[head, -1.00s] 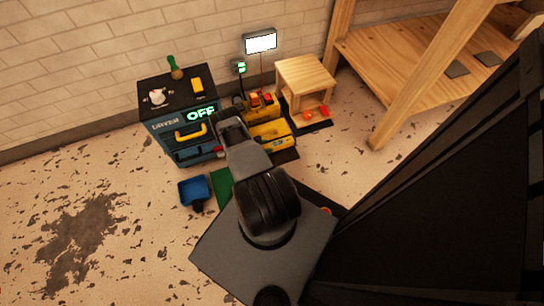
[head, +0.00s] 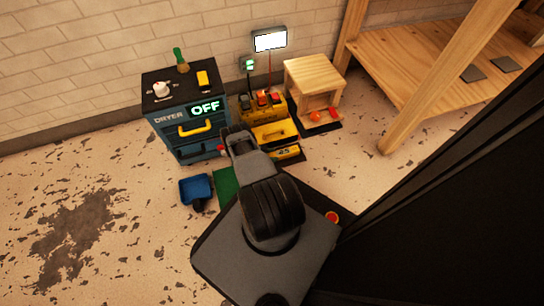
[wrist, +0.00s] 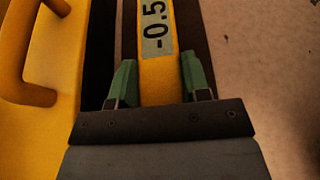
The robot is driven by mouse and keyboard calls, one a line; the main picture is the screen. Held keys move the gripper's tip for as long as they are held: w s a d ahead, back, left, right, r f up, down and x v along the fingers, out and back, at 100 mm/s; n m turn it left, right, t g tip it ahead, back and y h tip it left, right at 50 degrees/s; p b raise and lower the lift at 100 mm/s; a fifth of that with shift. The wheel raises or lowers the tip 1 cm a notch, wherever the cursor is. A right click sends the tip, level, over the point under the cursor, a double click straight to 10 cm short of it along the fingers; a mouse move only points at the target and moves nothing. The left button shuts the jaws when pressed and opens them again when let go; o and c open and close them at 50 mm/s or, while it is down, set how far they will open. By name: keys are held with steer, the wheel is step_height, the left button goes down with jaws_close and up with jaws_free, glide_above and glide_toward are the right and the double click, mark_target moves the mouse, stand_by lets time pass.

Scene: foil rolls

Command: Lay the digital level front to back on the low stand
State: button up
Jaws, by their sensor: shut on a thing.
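The digital level is a yellow bar with a grey display reading about -0.5. In the wrist view the level (wrist: 158,82) lies between the green fingertips of my gripper (wrist: 158,80), which is shut on it. In the head view the level's display end (head: 286,152) shows just in front of the yellow case, running roughly left to right. My arm hides the gripper there. A small wooden stand (head: 312,70) is at the back right; I cannot tell whether it is the low stand. A dark surface shows beside the level; contact with it is unclear.
A yellow case with a handle (head: 268,133) is close beside the level; it also shows in the wrist view (wrist: 52,120). The dryer cabinet (head: 185,118) reads OFF at the left. A blue dustpan (head: 195,188) lies on the floor. Bare floor is at the right.

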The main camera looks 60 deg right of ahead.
steer(key=shift+f, duration=0.1)
steer(key=o, duration=1)
steer(key=shift+f, duration=0.1)
steer(key=shift+r+p+v, duration=0.1)
steer(key=shift+p+v, duration=0.5)
steer(key=shift+v, duration=1.3)
steer(key=shift+r+p+v, duration=0.15)
steer(key=shift+p+v, duration=0.45)
steer(key=shift+v, duration=1.3)
steer(key=shift+s, duration=0.15)
